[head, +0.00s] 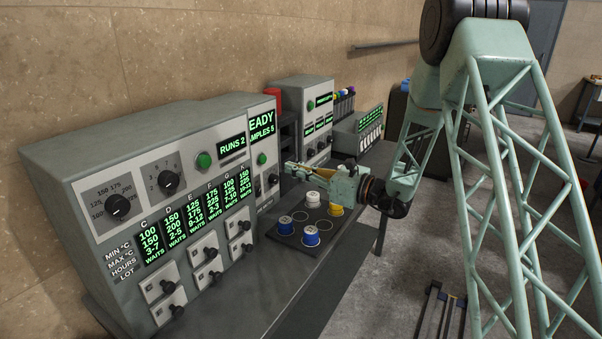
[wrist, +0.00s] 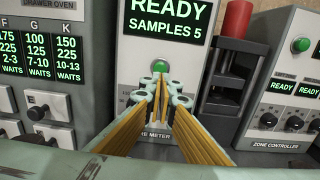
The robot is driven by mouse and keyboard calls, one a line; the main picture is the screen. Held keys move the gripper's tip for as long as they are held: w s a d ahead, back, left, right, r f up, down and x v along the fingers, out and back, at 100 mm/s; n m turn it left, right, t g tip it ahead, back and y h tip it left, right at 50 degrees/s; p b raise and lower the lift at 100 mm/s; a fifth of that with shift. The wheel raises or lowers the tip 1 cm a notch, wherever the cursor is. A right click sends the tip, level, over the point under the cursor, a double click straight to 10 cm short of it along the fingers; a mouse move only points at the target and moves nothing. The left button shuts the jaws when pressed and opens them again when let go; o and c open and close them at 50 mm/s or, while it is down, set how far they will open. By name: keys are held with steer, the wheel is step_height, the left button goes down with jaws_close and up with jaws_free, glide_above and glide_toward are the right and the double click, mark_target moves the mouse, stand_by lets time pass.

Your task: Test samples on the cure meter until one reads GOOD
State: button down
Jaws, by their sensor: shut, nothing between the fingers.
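The cure meter (head: 262,130) stands beside the drawer oven; its screen reads READY, SAMPLES 5 in the wrist view (wrist: 166,20). Its round green button (wrist: 160,66) is just beyond my fingertips in that view. My gripper (head: 289,169) is shut and empty, pointing at the meter front; in the wrist view its fingertips (wrist: 161,88) meet below the button. I cannot tell whether they touch the meter.
The drawer oven (head: 190,195) at left shows RUNS 2 and several WAITS columns above its drawers. A red cylinder (wrist: 236,30) tops a dark stand right of the meter. The zone controller (wrist: 287,100) stands further right. Some tray rings are empty.

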mark_target(264, 160)
steer(key=shift+b+x, duration=0.6)
steer(key=shift+x, duration=3.65)
steer(key=shift+x, duration=0.9)
steer(key=shift+s+d, duration=0.1)
steer(key=shift+d, duration=0.05)
steer(key=v, duration=1.3)
steer(key=shift+s+d+p, duration=0.2)
steer(key=shift+d+p, duration=0.1)
